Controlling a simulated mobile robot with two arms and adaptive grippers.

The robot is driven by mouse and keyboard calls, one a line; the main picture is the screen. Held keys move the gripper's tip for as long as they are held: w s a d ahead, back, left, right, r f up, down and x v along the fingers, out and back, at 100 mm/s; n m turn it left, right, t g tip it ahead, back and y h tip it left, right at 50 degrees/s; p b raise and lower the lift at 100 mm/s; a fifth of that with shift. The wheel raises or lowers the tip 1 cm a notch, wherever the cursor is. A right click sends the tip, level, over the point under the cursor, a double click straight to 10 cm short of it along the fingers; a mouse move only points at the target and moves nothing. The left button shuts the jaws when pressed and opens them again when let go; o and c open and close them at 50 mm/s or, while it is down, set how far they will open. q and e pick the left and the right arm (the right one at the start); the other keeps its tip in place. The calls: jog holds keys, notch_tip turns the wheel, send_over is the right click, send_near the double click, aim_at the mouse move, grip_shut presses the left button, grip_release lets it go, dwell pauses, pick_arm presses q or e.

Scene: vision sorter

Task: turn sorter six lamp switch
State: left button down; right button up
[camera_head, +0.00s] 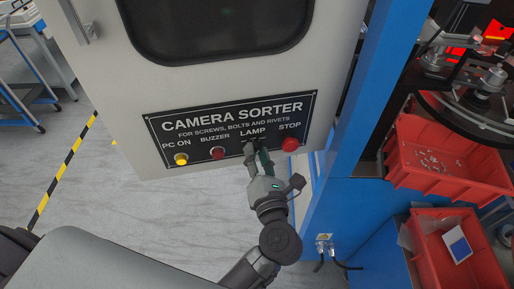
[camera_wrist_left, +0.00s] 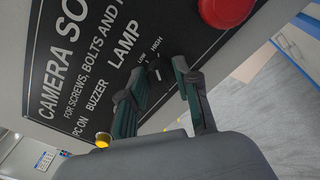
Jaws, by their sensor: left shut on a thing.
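The sorter's black control panel (camera_head: 232,126) is on the light door, with the label LAMP between BUZZER and STOP. My left gripper (camera_head: 258,148) reaches up to the panel from below, right under the LAMP label, and covers the lamp switch in the head view. In the left wrist view, the small black lamp switch (camera_wrist_left: 154,68) shows beside its LOW and HIGH marks. The left gripper's fingertips (camera_wrist_left: 157,80) stand on either side of it, shut on it. Its exact angle is hard to tell. My right gripper is not in view.
A red stop button (camera_head: 290,144) is just right of the gripper. A red buzzer button (camera_head: 217,153) and a yellow PC ON button (camera_head: 181,159) are to the left. A blue frame post (camera_head: 350,120) and red bins (camera_head: 440,165) stand at the right.

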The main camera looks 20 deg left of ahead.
pick_arm(q)
jog(key=shift+m+p, duration=0.6)
jog(key=shift+m, duration=0.3)
jog(key=c, duration=0.8)
grip_release()
jog(key=shift+c, duration=0.2)
jog(key=v, duration=1.2)
